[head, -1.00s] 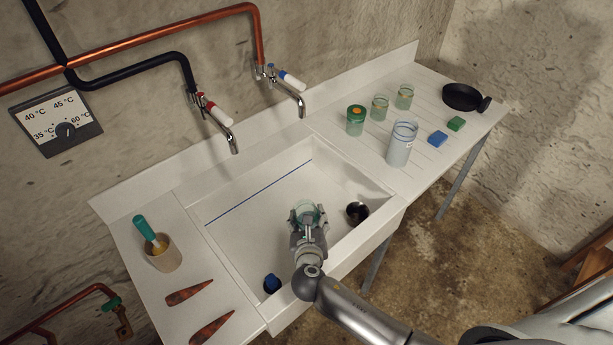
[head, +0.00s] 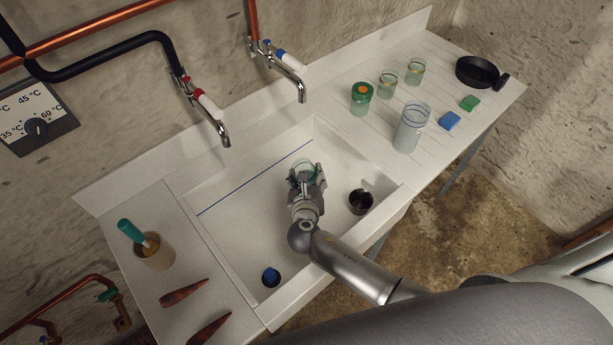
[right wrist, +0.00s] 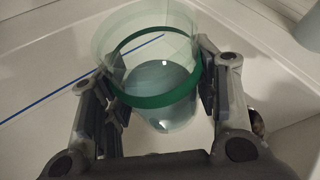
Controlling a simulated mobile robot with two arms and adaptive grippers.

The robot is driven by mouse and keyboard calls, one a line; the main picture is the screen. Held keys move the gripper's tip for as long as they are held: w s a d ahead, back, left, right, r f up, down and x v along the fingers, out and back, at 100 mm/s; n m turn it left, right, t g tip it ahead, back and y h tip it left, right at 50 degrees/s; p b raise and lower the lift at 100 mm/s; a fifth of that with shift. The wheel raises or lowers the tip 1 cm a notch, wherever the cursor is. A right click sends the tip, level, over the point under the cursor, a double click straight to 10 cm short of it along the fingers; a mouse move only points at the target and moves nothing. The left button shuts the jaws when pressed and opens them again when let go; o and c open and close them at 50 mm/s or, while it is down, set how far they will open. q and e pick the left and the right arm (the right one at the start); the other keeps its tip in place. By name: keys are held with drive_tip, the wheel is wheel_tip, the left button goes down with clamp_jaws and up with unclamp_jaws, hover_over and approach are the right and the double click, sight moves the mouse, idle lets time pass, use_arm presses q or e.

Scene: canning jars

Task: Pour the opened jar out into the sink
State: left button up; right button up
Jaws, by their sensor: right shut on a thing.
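My right gripper (head: 308,180) is shut on a clear glass jar (head: 301,172), held over the white sink (head: 235,243). In the right wrist view, the same jar (right wrist: 150,55) has a green band around it, and the fingers (right wrist: 160,90) sit on both its sides. No lid shows on it. Pale bluish liquid seems to show inside the jar; I cannot tell how much. The jar looks tilted in the wrist view, but its exact lean is unclear. My left gripper is not in view.
A dark round cup-like thing (head: 361,201) and a blue-topped item (head: 271,277) are in the sink. Two taps (head: 291,72) overhang its back. Jars, a tall container (head: 411,128), sponges and a black pan (head: 477,72) stand on the right drainboard. A brush pot (head: 155,252) stands left.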

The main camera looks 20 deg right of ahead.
drive_tip(key=shift+r, duration=0.15)
drive_tip(key=shift+s+r+p, duration=0.1)
drive_tip(key=shift+r+p, duration=0.05)
drive_tip(key=shift+p, duration=0.2)
drive_tip(key=shift+s+d+r+n+h+p, duration=0.1)
drive_tip(key=shift+d+r+n+h+p, duration=0.1)
drive_tip(key=shift+n+h+p, duration=0.35)
drive_tip(key=shift+s+n, duration=0.1)
drive_tip(key=shift+n, duration=0.15)
drive_tip(key=shift+f, duration=0.1)
drive_tip(key=shift+d+n+h+p, duration=0.2)
drive_tip(key=shift+n+h+p, duration=0.1)
drive_tip(key=shift+p, duration=0.1)
drive_tip(key=shift+d+n+h, duration=0.2)
drive_tip(key=shift+n+h, duration=0.05)
drive_tip(key=shift+n, duration=0.25)
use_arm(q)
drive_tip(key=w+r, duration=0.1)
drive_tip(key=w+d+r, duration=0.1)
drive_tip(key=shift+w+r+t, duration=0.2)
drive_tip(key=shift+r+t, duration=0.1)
